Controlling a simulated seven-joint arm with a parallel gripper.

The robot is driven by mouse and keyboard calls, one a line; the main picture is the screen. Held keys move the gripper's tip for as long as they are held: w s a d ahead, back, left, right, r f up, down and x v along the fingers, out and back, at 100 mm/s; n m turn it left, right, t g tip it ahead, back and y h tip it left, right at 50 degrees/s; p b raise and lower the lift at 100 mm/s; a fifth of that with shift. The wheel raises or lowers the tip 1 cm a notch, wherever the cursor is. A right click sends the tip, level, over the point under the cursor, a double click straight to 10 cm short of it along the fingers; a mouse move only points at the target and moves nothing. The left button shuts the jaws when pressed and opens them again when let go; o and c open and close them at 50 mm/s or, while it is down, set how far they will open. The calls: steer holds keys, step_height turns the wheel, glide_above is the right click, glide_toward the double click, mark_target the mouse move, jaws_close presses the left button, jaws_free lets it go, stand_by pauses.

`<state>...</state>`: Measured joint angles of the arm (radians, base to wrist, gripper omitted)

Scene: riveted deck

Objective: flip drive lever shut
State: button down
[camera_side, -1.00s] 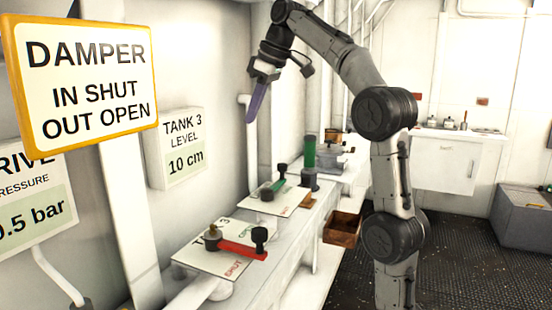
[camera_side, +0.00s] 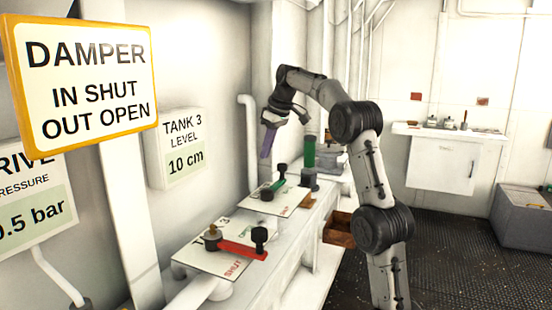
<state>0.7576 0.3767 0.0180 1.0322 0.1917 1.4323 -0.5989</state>
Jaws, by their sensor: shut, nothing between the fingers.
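My gripper (camera_side: 267,150), with purple fingers pointing down, is shut and empty. In the picture it hangs above the far plate (camera_side: 255,205), clear of it. On that plate a green lever (camera_side: 273,187) runs from a dark pivot to a black knob at its back end. Red lettering shows near the plate's right edge, too small to read surely. On the near plate (camera_side: 195,262), marked with a 3, a red lever (camera_side: 240,248) runs from its pivot to a black knob on the right, near the word SHUT. I cannot read which lever is named drive.
A damper sign (camera_side: 88,85) reads "in shut, out open". A tank 3 level card (camera_side: 183,150) reads 10 cm; the pressure card (camera_side: 38,205) is partly hidden. A green cylinder (camera_side: 308,152) stands behind the far plate.

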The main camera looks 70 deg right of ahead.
steer(key=shift+s+a+f, duration=0.15)
steer(key=shift+s+f, duration=0.7)
steer(key=shift+f, duration=0.05)
steer(key=shift+s+a, duration=0.15)
steer(key=shift+s, duration=0.65)
steer(key=shift+s, duration=0.1)
steer(key=shift+s+m, duration=0.25)
steer(key=shift+m, duration=0.15)
